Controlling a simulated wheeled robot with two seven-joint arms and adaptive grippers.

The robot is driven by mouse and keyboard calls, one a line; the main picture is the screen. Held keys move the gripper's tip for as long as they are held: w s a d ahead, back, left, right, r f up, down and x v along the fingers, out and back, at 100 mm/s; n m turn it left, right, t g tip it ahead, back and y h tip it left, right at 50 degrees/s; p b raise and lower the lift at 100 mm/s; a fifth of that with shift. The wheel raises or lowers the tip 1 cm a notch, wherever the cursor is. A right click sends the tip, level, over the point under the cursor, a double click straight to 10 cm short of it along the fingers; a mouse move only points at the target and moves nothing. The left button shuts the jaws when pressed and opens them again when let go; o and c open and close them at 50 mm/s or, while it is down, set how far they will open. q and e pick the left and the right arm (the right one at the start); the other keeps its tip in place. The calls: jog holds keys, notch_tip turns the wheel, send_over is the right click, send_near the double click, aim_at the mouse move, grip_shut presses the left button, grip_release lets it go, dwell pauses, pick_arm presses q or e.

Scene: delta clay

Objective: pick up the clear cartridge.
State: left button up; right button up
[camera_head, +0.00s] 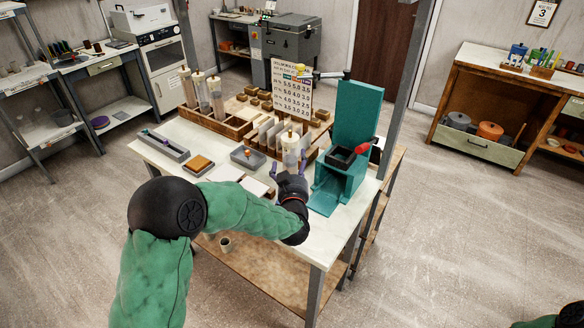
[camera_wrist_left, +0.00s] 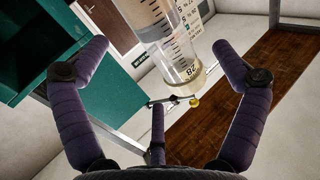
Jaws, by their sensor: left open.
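The clear cartridge (camera_head: 291,150) stands upright near the middle of the workbench, just beyond my left gripper. It is a transparent tube with dark graduation marks and a pale end. In the left wrist view the cartridge (camera_wrist_left: 172,45) lies between the spread purple fingers, with gaps on both sides. My left gripper (camera_head: 288,168) is open and empty; it also shows in the wrist view (camera_wrist_left: 158,52). Whether any finger touches the cartridge is hard to tell, but no grip shows. My right gripper is not in view; only a bit of that arm shows at the lower right.
A teal press (camera_head: 338,180) with a red handle stands close on the right. A wooden rack (camera_head: 232,133) holds several similar clear tubes (camera_head: 216,98) at the back left. A printed chart (camera_head: 294,90) stands behind. A grey box (camera_head: 247,157) and small trays lie left.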

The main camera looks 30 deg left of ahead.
aim_at(294, 159)
pick_arm(q)
jog(key=b+x, duration=0.1)
jog(key=x, duration=0.4)
jog(key=shift+w+a+f, duration=0.1)
jog(key=shift+w+a, duration=0.1)
jog(key=shift+w, duration=0.1)
jog(key=c, duration=1.8)
